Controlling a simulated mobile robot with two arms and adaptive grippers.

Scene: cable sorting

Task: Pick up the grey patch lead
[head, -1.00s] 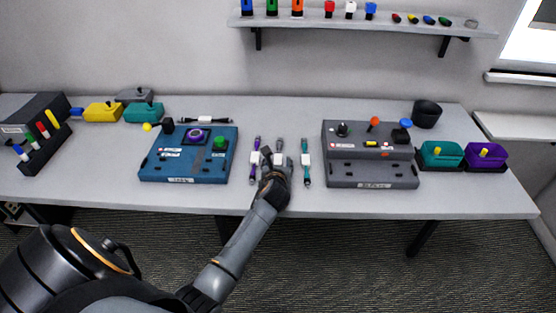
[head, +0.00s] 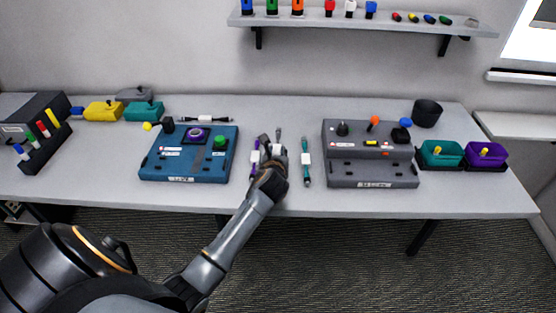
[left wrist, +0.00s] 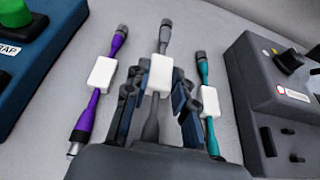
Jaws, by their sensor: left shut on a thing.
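The grey patch lead (left wrist: 165,40) stands out between my left fingers in the left wrist view, with a white label (left wrist: 161,72) around its middle. Its far end (head: 278,132) shows in the head view, just beyond my gripper. My left gripper (head: 272,148) is shut on the grey lead, its fingers on either side of it near the label; it also shows in the left wrist view (left wrist: 160,100). I cannot tell whether the lead is clear of the table. My right gripper is not in view.
A purple lead (left wrist: 88,112) lies just left and a teal lead (head: 306,172) just right, both close to my fingers. A blue box (head: 188,165) stands to the left and a grey box (head: 370,168) to the right. The table front (head: 215,204) is clear.

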